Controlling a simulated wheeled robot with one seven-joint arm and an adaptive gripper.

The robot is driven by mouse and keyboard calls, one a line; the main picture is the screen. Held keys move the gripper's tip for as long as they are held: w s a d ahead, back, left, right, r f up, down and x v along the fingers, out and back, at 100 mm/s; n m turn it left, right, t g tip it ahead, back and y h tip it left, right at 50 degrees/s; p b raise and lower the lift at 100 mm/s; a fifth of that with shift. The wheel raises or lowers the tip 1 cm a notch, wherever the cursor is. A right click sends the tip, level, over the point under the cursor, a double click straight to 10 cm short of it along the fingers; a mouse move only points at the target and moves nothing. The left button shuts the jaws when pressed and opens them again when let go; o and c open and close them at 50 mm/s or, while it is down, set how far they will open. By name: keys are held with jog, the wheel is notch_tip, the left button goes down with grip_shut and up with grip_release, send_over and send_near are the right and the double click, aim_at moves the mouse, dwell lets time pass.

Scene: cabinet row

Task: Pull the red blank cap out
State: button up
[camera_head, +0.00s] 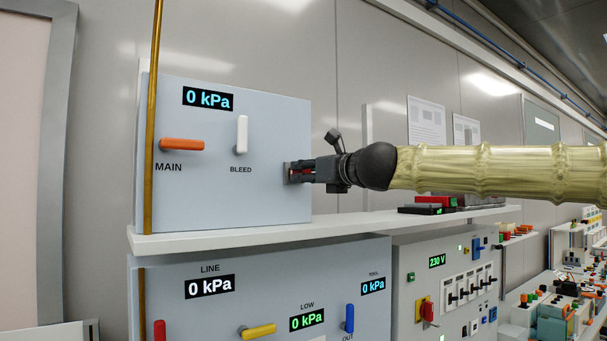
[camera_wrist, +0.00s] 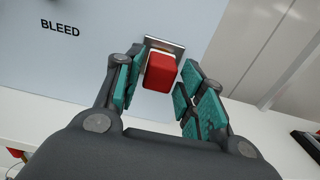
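The red blank cap (camera_wrist: 160,73) is a small red block in a metal socket (camera_wrist: 165,44) on the right part of the light blue upper panel (camera_head: 260,120). My gripper (camera_head: 298,172) reaches the panel from the right, with a bit of red showing between its fingers in the head view. In the wrist view, my gripper (camera_wrist: 163,68) has its teal-padded fingers on both sides of the cap. A narrow gap shows between the cap and each pad, so the fingers look open around it. The cap sits in its socket.
The panel also carries an orange MAIN handle (camera_head: 182,145), a white BLEED handle (camera_head: 242,135) and a display (camera_head: 208,98) reading 0 kPa. A white shelf (camera_head: 330,231) runs below. Red and black boxes (camera_head: 435,203) lie on it at right.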

aim_at(307, 172)
grip_shut()
jog(key=shift+s, duration=0.1)
jog(key=shift+v, duration=0.8)
jog(key=shift+d, duration=0.15)
jog(key=shift+s+d, duration=0.3)
jog(key=shift+s, duration=0.15)
jog(key=shift+s, duration=0.1)
jog(key=shift+s+d, duration=0.4)
jog(key=shift+s, duration=0.1)
jog(key=shift+s+d, duration=0.15)
jog(key=shift+s, duration=0.05)
